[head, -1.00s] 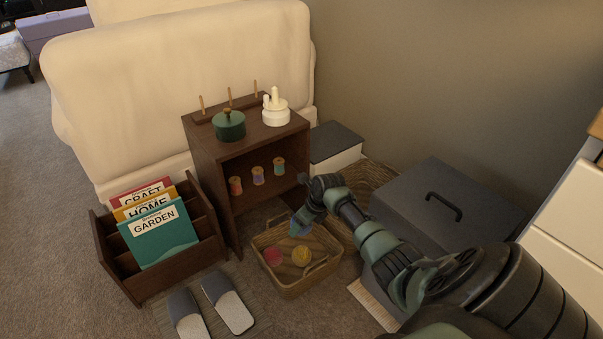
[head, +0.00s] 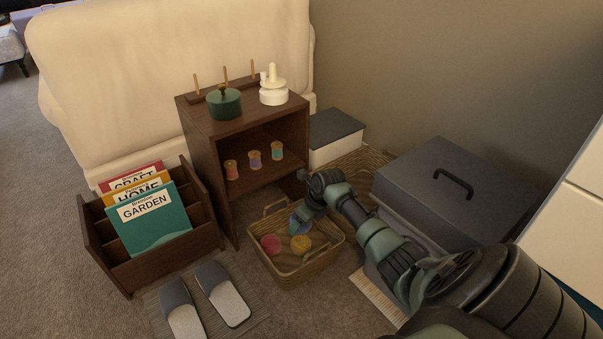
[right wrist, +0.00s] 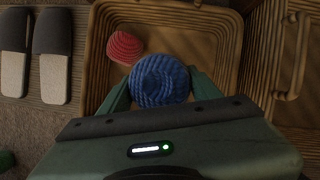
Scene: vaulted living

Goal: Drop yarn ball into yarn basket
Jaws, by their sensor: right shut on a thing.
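A blue yarn ball (right wrist: 160,80) is held between the fingers of my right gripper (right wrist: 160,92) in the right wrist view. In the head view my right gripper (head: 300,222) reaches over the wicker yarn basket (head: 298,280), and part of the blue ball shows beside it. A red yarn ball (head: 270,244) and a yellow yarn ball (head: 300,244) lie inside the basket. The red ball also shows in the right wrist view (right wrist: 125,47); the yellow one is hidden there. How high the blue ball is above the basket floor is hard to tell.
A dark wooden cabinet (head: 208,150) with several spools stands behind the basket. A magazine rack (head: 118,266) and slippers (head: 222,294) are to the left. A grey lidded box (head: 420,190) and a second wicker basket (head: 362,170) stand to the right.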

